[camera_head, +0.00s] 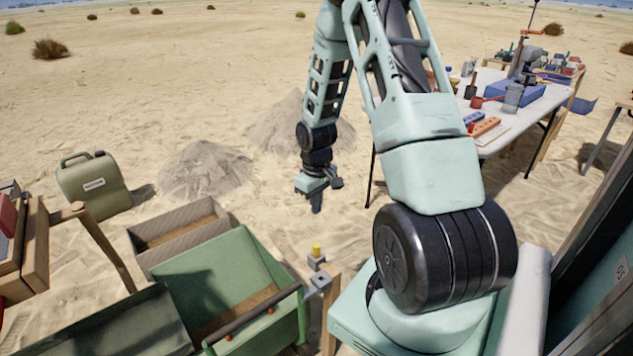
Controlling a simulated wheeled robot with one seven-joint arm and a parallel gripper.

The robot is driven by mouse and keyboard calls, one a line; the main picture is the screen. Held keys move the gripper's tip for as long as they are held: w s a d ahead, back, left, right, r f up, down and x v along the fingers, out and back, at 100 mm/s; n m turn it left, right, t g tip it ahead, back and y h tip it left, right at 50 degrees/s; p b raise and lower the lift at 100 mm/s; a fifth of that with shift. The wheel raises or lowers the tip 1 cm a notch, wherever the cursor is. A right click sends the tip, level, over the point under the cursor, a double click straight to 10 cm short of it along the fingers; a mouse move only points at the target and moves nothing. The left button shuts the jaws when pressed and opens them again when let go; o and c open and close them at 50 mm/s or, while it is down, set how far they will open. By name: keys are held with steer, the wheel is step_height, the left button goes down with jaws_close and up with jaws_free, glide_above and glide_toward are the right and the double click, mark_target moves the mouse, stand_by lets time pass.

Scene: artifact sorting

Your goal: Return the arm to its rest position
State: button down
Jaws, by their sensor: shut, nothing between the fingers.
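My arm rises from its base at the lower right, bends at the top of the picture and hangs down in the middle. My gripper (317,205) points down at the end of the arm, over the sandy ground. Its fingers are together with nothing between them. It is apart from the crates and from the table.
A green metal box (232,262) and a cardboard-coloured box (160,215) stand at the lower left. A green jerrycan (95,188) stands beyond them. A white table (530,115) with tools is at the right. Sand piles (205,172) lie behind. A wooden post (330,310) stands near my base.

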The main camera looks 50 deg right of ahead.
step_height(320, 180, up, 7)
steer(key=shift+p, duration=0.35)
steer(key=shift+r, duration=0.1)
steer(key=a+r+n+p, duration=0.2)
steer(key=a+r, duration=0.4)
steer(key=a, duration=0.7)
steer(key=a+r+n+p, duration=0.15)
steer(key=a+r, duration=0.35)
steer(key=a, duration=0.7)
steer(key=s+a+r+n+p, duration=0.1)
steer(key=s+a+r+n, duration=0.1)
steer(key=s+a, duration=0.5)
steer(key=s+a+r+n+p, duration=0.1)
steer(key=s+a+r+n, duration=0.2)
steer(key=s+a+r, duration=0.2)
steer(key=s+a, duration=0.3)
steer(key=s, duration=0.2)
steer(key=shift+a+r+y+p, duration=0.3)
steer(key=shift+p, duration=0.1)
